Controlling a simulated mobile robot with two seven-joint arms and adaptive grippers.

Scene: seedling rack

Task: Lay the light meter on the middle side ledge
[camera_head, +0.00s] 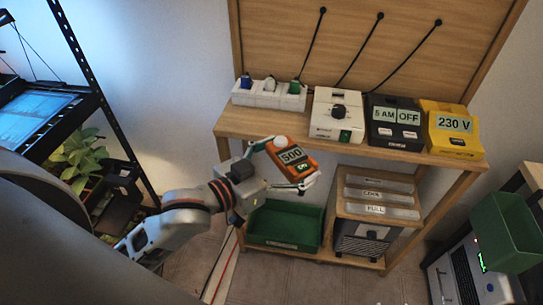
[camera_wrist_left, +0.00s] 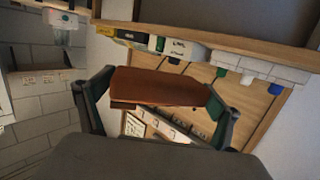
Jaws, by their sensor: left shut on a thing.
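The light meter (camera_head: 291,157) is an orange handheld box with a display reading 500. My left gripper (camera_head: 284,165) is shut on it, one finger along each side, and holds it tilted in the air in front of the wooden bench's upper shelf. In the left wrist view the light meter (camera_wrist_left: 160,88) shows as an orange-brown slab between the two fingers. My right gripper is in neither view. I cannot tell which surface is the middle side ledge.
The wooden shelf (camera_head: 228,122) holds a white power strip (camera_head: 268,94), a white device (camera_head: 337,115), a black timer (camera_head: 394,122) and a yellow 230 V box (camera_head: 452,130). Below are a green bin (camera_head: 285,224) and a box with several labelled grey strips (camera_head: 379,196). A plant rack (camera_head: 90,60) stands left.

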